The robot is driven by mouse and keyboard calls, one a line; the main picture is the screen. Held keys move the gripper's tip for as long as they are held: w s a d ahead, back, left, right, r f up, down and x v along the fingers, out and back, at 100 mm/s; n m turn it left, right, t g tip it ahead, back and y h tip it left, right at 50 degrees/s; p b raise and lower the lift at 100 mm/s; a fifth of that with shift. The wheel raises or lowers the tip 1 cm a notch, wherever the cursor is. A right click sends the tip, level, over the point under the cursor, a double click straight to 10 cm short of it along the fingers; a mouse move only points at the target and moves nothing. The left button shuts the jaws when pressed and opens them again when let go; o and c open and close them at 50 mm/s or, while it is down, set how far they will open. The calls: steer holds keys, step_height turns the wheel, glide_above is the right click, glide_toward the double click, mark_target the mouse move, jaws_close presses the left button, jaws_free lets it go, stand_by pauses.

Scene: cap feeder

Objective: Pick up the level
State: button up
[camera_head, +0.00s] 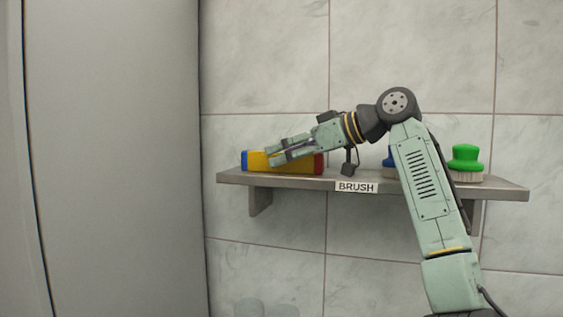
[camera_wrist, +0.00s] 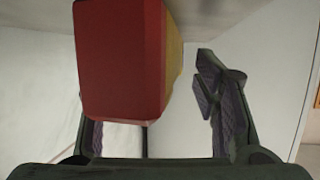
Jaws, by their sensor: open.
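The level (camera_head: 254,162) is a yellow bar with a blue left end and a red right end. It lies on the left part of the wall shelf. My gripper (camera_head: 273,153) is open at the level, with its fingers reaching left in front of part of it. In the wrist view the level's red end (camera_wrist: 120,60) is large and close, toward the left finger, and hides much of that finger. The right finger stands apart from the level with a visible gap. Whether the left finger touches it I cannot tell.
The shelf (camera_head: 500,192) carries a "BRUSH" label (camera_head: 356,187) on its front edge. A green brush (camera_head: 466,160) stands at the right, and a blue object (camera_head: 389,158) is partly hidden behind my arm. A tall grey panel (camera_head: 115,160) stands at the left.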

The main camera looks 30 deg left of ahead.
jaws_close()
stand_by(0.6)
